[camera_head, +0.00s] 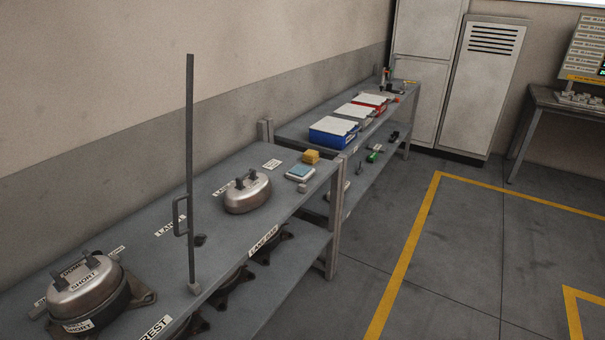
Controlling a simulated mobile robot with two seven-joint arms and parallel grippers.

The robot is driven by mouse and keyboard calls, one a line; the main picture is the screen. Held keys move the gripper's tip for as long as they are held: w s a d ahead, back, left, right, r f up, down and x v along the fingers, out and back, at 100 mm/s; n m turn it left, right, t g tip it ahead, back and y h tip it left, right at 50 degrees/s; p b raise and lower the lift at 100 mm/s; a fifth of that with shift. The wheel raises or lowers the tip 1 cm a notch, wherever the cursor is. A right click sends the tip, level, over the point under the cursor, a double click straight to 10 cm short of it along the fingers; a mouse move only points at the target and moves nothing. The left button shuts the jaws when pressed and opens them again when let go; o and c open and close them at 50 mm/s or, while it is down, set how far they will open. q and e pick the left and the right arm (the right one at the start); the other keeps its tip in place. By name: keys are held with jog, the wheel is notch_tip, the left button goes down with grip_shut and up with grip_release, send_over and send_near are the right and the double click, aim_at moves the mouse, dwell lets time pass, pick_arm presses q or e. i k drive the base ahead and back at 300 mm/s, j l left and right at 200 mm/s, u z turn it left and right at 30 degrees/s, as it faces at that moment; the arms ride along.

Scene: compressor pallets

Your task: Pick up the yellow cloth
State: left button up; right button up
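Neither of my grippers is in view.
A thin upright post (190,130) with a handle stands at the bench's front edge. Metal compressor domes (247,194) sit on the bench. A farther bench holds a blue box (333,131) and a red box (371,103). The floor (455,260) at right is clear.

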aim_at(310, 157)
jog(key=u, duration=0.65)
jog(key=i+l+u, duration=0.2)
jog(key=l+u, duration=0.2)
jog(key=i+l+u, duration=0.15)
jog(key=l+u, duration=0.25)
jog(key=i+l+u, duration=0.15)
jog(key=l, duration=0.25)
jog(key=l+u, duration=0.15)
jog(key=l, duration=0.65)
jog(key=i+l+u, duration=0.1)
jog(key=l, duration=0.35)
